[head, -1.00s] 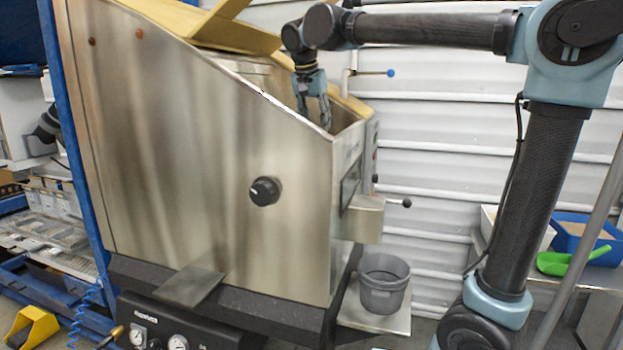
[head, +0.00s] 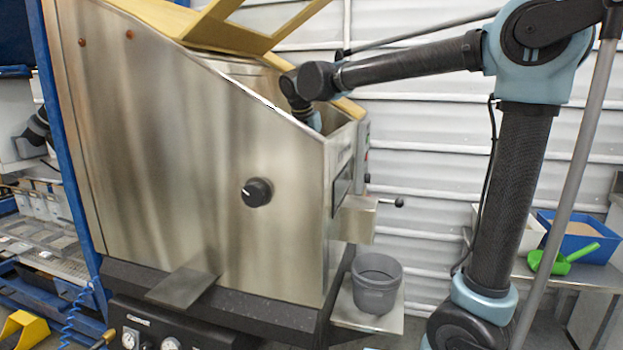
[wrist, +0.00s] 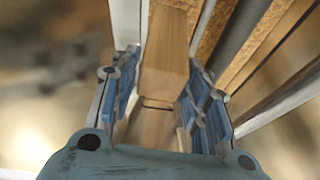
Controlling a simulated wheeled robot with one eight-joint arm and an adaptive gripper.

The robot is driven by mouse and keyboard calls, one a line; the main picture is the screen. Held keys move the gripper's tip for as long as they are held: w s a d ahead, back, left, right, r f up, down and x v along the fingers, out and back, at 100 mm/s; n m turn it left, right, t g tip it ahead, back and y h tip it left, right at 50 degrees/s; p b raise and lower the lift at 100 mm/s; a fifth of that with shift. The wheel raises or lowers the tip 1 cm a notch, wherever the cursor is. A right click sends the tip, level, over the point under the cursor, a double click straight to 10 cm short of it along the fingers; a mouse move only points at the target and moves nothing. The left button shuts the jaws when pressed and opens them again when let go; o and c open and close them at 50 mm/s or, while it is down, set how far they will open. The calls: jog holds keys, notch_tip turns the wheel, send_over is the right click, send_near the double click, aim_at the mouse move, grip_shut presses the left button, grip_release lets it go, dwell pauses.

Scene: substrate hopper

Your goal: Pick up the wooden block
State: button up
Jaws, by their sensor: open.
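The wooden block (wrist: 165,65) shows in the wrist view as a light brown, long piece between the fingers of my gripper (wrist: 160,95). The two blue-padded fingers are open, one on each side of it, with a gap visible at least on the left. In the head view my arm reaches over the slanted rim of the steel hopper (head: 190,150). The gripper's fingers and the block are hidden there behind the hopper wall.
A raised yellow-framed lid (head: 265,30) stands above the hopper opening. A grey bucket (head: 377,285) sits on a small shelf below the outlet. A green scoop (head: 562,260) and blue bin (head: 580,238) are on a table at the right.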

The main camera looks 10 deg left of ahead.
jog(key=shift+x, duration=2.55)
jog(key=shift+w, duration=0.1)
jog(key=c, duration=0.8)
